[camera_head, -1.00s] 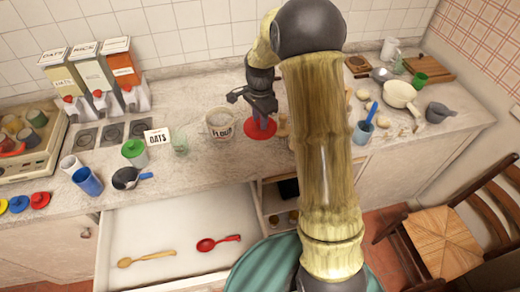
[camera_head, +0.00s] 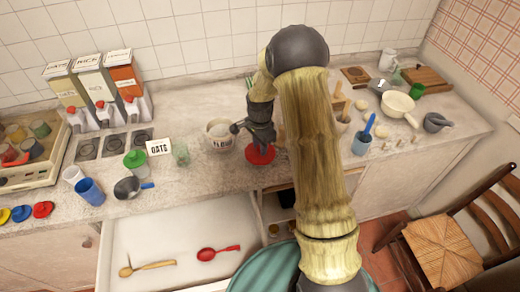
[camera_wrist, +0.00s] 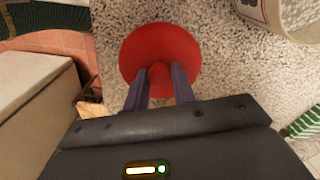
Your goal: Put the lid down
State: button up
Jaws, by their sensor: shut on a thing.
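A round red lid (camera_head: 261,155) is at the counter (camera_head: 215,172), right of and a little in front of the open flour canister (camera_head: 219,138). My gripper (camera_head: 260,143) points down over it and is shut on its knob. In the wrist view the lid (camera_wrist: 183,48) lies flat under the fingers (camera_wrist: 160,78), with speckled countertop around it. I cannot tell whether its underside touches the counter. Part of the canister also shows in the wrist view (camera_wrist: 268,12).
An OATS card (camera_head: 159,147) and a glass (camera_head: 181,154) stand left of the canister. Below the counter's front edge, an open drawer (camera_head: 190,228) holds two spoons. Bare counter lies left of the lid.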

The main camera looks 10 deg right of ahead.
jog(key=shift+f, duration=1.25)
jog(key=shift+f, duration=0.1)
jog(key=o, duration=1)
jog(key=shift+c, duration=0.2)
notch_tip(320, 180, up, 12)
jog(key=b, duration=0.2)
